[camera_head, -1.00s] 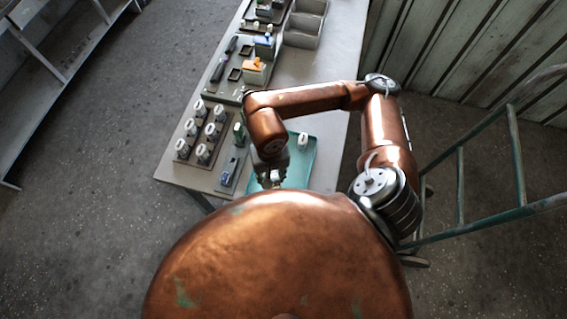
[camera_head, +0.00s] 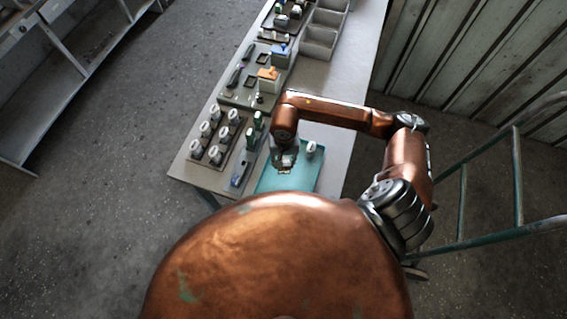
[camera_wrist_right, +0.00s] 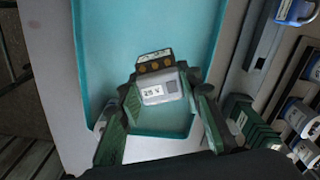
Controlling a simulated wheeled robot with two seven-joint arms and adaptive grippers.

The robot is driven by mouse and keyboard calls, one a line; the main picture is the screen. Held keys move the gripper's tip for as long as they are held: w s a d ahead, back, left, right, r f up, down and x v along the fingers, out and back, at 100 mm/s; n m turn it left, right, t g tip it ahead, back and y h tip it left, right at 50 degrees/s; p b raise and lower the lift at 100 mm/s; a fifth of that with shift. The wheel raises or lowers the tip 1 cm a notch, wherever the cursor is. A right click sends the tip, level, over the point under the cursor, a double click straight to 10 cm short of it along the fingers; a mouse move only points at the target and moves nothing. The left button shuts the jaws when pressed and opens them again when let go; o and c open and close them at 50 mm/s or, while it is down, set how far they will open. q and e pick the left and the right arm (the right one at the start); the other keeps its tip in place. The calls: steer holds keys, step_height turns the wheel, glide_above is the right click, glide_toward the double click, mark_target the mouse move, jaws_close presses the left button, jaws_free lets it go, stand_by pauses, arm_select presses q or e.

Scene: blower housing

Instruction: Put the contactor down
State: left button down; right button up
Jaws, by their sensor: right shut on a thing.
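The contactor is a small pale grey block with a dark top strip, copper-coloured terminals and a white label. In the right wrist view the contactor (camera_wrist_right: 165,88) sits between the two green fingers of my right gripper (camera_wrist_right: 160,98), which is shut on it. The teal tray (camera_wrist_right: 150,25) lies beneath it. In the head view my right gripper (camera_head: 284,160) is over the teal tray (camera_head: 306,180), with the contactor (camera_head: 285,170) at its tips. I cannot tell whether the contactor touches the tray floor. My left gripper is not in view.
A white part (camera_head: 311,148) stands at the tray's far right. Left of the tray is a panel with several white-topped parts (camera_head: 214,154) and a rail with green parts (camera_head: 250,135). Grey bins (camera_head: 319,40) stand farther back. Bare table (camera_head: 345,115) lies right of the tray.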

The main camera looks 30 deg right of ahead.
steer(key=shift+w+f, duration=0.2)
steer(key=f, duration=0.1)
steer(key=f+p, duration=0.1)
steer(key=f, duration=0.1)
steer(key=shift+w, duration=0.25)
steer(key=shift+d+f, duration=0.1)
steer(key=shift+f, duration=0.2)
steer(key=shift+f, duration=0.15)
steer(key=o, duration=1)
steer(key=shift+o, duration=0.2)
